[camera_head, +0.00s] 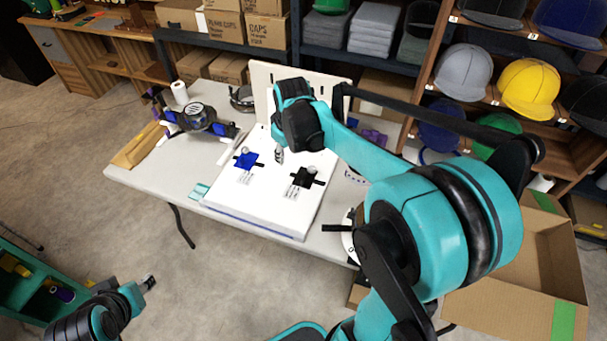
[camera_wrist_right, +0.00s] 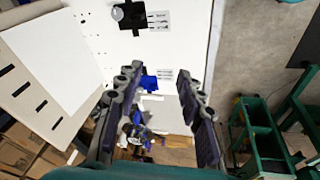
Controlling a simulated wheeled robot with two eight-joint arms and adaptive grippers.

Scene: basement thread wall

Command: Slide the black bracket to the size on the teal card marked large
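The black bracket (camera_head: 303,179) sits on the white board (camera_head: 270,215), right of the blue bracket (camera_head: 246,160). It also shows at the top of the right wrist view (camera_wrist_right: 130,16), beside a small printed label. A small teal card (camera_head: 199,191) lies at the board's left front corner; its writing is too small to read. My right gripper (camera_head: 279,157) hangs over the board between the two brackets. In the right wrist view its fingers (camera_wrist_right: 157,72) are spread and empty, with the blue bracket (camera_wrist_right: 149,82) seen between them. My left gripper (camera_head: 148,283) is low at left, away from the table.
A pegboard panel (camera_head: 262,90) stands behind the board. A dark and blue device (camera_head: 200,120) and a white roll (camera_head: 180,92) are at the table's left. Cap shelves (camera_head: 480,100) rise at right, above an open cardboard box (camera_head: 520,300).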

